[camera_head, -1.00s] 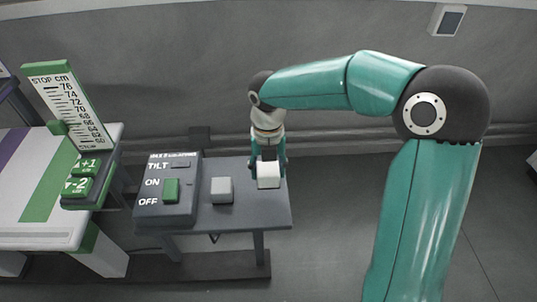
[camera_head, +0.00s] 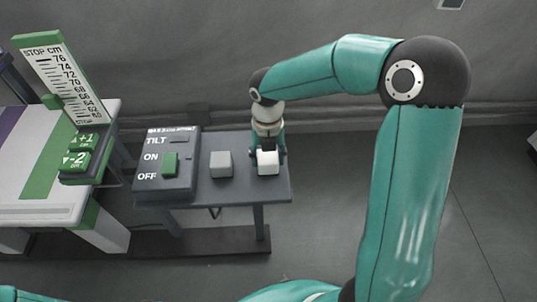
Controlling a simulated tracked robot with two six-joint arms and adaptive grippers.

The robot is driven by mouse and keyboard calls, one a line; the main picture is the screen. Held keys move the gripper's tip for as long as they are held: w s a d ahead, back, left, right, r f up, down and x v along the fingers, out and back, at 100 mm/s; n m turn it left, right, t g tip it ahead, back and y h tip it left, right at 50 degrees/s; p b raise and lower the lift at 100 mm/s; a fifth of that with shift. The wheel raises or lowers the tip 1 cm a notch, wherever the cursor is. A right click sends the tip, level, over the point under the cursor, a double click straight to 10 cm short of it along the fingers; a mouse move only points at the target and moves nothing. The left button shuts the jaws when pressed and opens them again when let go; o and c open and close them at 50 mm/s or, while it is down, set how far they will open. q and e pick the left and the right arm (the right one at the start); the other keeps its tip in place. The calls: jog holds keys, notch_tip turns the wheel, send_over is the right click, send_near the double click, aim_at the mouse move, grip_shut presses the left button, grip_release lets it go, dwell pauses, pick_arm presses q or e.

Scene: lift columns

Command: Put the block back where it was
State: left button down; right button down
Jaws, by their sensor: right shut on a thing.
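A white block (camera_head: 268,163) is between the fingers of my right gripper (camera_head: 267,155), which is shut on it from above. It is at the right end of the small dark table (camera_head: 241,193), on or just above the top; I cannot tell whether it touches. A light grey block (camera_head: 221,165) stands on the same table to its left, with a gap between them. My left gripper is out of view.
A switch box (camera_head: 150,185) marked TILT, ON and OFF, with a green switch (camera_head: 170,162), fills the table's left part. Further left stands a lift table (camera_head: 40,212) with a height scale (camera_head: 65,80) and green buttons (camera_head: 80,152). Open floor lies right.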

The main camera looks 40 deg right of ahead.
aim_at(269, 155)
jog(key=shift+c, duration=1.8)
grip_release()
notch_tip(269, 155, up, 12)
jog(key=p, duration=0.2)
jog(key=shift+d, duration=0.1)
